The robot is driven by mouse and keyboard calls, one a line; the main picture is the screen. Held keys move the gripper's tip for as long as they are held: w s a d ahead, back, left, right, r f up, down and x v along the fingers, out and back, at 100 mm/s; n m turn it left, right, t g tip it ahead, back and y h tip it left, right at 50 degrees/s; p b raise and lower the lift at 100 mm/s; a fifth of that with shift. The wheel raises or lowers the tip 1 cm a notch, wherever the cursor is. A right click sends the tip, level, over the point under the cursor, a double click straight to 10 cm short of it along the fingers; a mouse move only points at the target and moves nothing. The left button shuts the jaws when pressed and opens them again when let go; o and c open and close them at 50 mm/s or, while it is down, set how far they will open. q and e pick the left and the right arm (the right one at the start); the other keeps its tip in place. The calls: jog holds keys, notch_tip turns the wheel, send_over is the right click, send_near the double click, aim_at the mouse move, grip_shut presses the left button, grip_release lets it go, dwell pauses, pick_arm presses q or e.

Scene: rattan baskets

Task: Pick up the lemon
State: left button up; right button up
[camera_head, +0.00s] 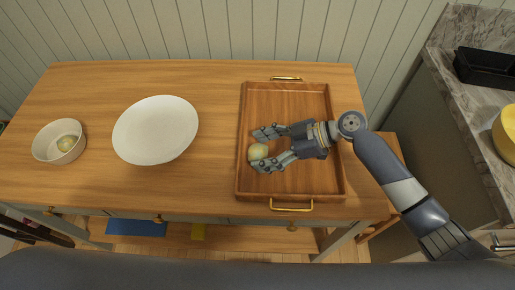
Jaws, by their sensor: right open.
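A pale yellow lemon (258,152) lies in the left part of a wooden tray (285,100) with brass handles. My right gripper (257,150) reaches in from the right, low over the tray. Its two fingers are open, one on the far side of the lemon and one on the near side. The lemon sits at the fingertips and is partly hidden by the near finger. I cannot tell whether the fingers touch it. Another yellowish round fruit (67,143) lies in a small white bowl (45,155) at the far left. My left gripper is not in view.
A large white bowl (156,130) stands on the wooden table (215,85) left of the tray. At the right, a marble counter (470,60) holds a black container (485,68) and a yellow object (505,133). Table space between bowl and tray is clear.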

aim_at(261, 152)
jog(key=shift+f, duration=0.15)
jog(key=shift+c, duration=0.3)
jog(key=c, duration=1.1)
jog(key=shift+r, duration=0.2)
jog(key=shift+r+b, duration=0.4)
jog(key=shift+r, duration=0.25)
jog(key=shift+s+a+r+b, duration=0.2)
jog(key=shift+s+r+b, duration=0.1)
jog(key=shift+r, duration=0.15)
jog(key=shift+s+a+r+b, duration=0.15)
jog(key=shift+s+r, duration=0.15)
jog(key=shift+r, duration=0.15)
jog(key=s+a, duration=0.2)
jog(key=s, duration=0.2)
jog(key=s+a+r+b, duration=0.1)
jog(key=s+a, duration=0.1)
jog(key=s, duration=0.2)
jog(key=s+a+b, duration=0.1)
jog(key=s+a, duration=0.2)
jog(key=s, duration=0.2)
jog(key=shift+r, duration=0.35)
